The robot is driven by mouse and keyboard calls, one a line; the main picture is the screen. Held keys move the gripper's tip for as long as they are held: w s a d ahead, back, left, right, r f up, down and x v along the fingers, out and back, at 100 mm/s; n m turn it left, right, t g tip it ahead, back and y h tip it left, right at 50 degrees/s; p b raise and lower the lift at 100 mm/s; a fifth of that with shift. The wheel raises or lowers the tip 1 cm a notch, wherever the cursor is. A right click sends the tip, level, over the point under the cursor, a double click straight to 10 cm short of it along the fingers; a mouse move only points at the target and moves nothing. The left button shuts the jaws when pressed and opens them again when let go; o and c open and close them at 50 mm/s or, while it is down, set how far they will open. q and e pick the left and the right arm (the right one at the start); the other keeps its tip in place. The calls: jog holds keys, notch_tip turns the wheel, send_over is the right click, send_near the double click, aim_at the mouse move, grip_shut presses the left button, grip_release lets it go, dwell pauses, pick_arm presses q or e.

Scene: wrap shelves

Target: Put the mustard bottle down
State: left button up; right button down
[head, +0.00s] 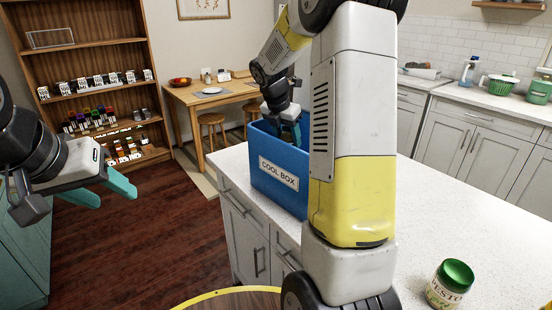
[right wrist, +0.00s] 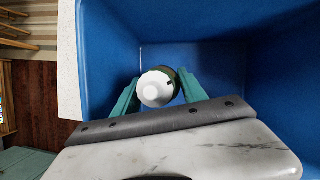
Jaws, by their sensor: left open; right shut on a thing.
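My right gripper (right wrist: 157,95) is shut on a bottle (right wrist: 156,87), seen from above in the right wrist view. The bottle has a round white cap and a strip of dark greenish side; its label does not show, so I cannot confirm it is the mustard. The gripper and bottle are inside the blue cool box (head: 277,180), between its walls. In the head view the right gripper (head: 288,130) reaches into the box top, and the bottle is hidden there. Whether the bottle touches the box floor I cannot tell. My left gripper (head: 106,191) is open and empty at the left, over the floor.
The cool box stands near the far left edge of the white counter (head: 440,190). A pesto jar (head: 450,285) with a green lid stands at the counter's near right. A wooden shelf (head: 90,70) with rows of small goods is at the back left, beside a dining table (head: 215,98).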

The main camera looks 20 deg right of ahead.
jog(key=shift+f, duration=3)
jog(key=shift+f, duration=0.1)
jog(key=c, duration=0.6)
grip_release()
jog(key=shift+a+r, duration=0.1)
jog(key=shift+r, duration=0.4)
jog(key=v, duration=1.1)
jog(key=shift+s+a, duration=0.1)
jog(key=shift+s, duration=0.1)
